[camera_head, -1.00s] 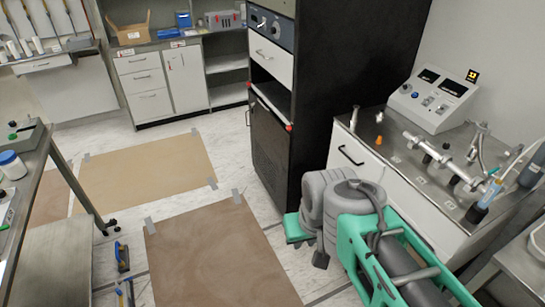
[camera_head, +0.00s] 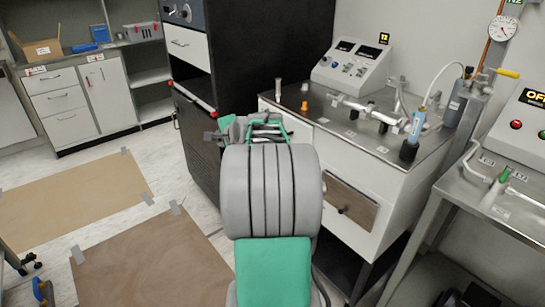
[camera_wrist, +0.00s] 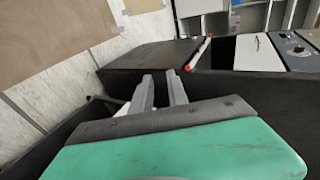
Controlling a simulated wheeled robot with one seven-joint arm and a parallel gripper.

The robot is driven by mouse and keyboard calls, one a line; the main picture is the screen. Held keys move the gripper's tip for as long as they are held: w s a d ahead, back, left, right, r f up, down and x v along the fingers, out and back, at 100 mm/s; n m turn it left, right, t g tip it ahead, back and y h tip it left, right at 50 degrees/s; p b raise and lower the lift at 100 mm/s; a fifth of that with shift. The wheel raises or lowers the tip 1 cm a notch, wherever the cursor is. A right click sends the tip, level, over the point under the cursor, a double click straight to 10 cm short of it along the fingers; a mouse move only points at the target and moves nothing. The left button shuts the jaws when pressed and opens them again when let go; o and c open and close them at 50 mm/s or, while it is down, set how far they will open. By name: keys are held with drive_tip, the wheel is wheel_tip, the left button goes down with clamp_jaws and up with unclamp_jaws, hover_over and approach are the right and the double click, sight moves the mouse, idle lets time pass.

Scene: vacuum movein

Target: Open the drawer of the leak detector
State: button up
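The leak detector (camera_head: 352,66), a white console with two dark displays, stands on the steel top of a white cabinet (camera_head: 395,178). My arm hides much of the upper left of this cabinet's front, and no drawer handle shows there in the head view. A brown front panel with a dark knob (camera_head: 350,205) sits lower on the cabinet. My gripper (camera_head: 210,136) is beyond the arm, in front of the black rack. In the wrist view my gripper (camera_wrist: 162,80) has its two grey fingers apart with nothing between them. I cannot tell its distance from the drawer.
The tall black rack (camera_head: 265,45) with a white drawer (camera_head: 188,43) stands left of the cabinet. A steel table (camera_head: 490,200) stands at the right. Taped brown sheets (camera_head: 150,265) lie on the floor. Pipes and valves (camera_head: 365,108) cover the steel top.

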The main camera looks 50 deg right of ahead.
drive_tip(key=s+d+f+m+t+h+b, duration=0.1)
drive_tip(key=s+d+f+m, duration=0.15)
drive_tip(key=d, duration=0.45)
drive_tip(key=s+d+f+m+h+b, duration=0.1)
drive_tip(key=s+d+m+h+b, duration=0.2)
drive_tip(key=d, duration=0.5)
drive_tip(key=s+d+f+m+t, duration=0.1)
drive_tip(key=s+d+f+m, duration=0.2)
drive_tip(key=d, duration=0.4)
drive_tip(key=shift+m, duration=0.55)
drive_tip(key=x, duration=0.5)
drive_tip(key=r+b+x, duration=0.1)
drive_tip(key=x, duration=0.1)
drive_tip(key=shift+w+d, duration=0.15)
drive_tip(key=shift+w, duration=0.15)
clamp_jaws()
